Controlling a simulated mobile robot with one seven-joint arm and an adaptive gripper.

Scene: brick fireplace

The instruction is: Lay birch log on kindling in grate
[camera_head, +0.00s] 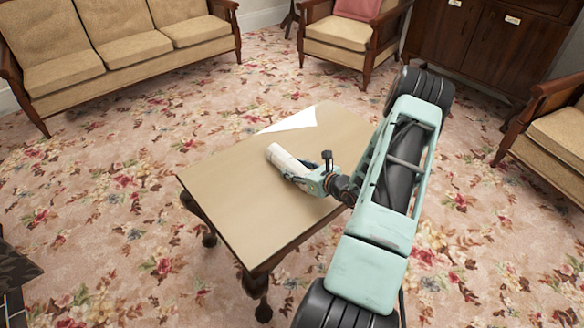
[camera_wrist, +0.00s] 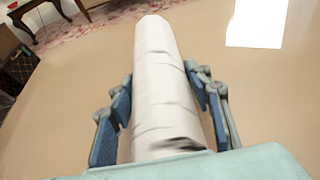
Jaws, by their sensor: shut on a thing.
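The birch log (camera_head: 284,159) is a white cylinder with dark marks. It also shows large in the wrist view (camera_wrist: 160,75), running away from me between the fingers. My gripper (camera_head: 306,177) is shut on it, with blue finger pads on both sides in the wrist view (camera_wrist: 160,100). The log is over the wooden table (camera_head: 222,180); I cannot tell whether it touches the top. The near end of the log is hidden by my gripper. No kindling or grate can be made out in either view.
A white sheet (camera_head: 293,121) lies at the table's far edge. A sofa (camera_head: 110,45) is at upper left, armchairs (camera_head: 345,40) (camera_head: 560,135) are at top and right, and a dark cabinet (camera_head: 490,45) is at the back. A dark tiled corner (camera_head: 15,285) shows at lower left. Flowered carpet between is clear.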

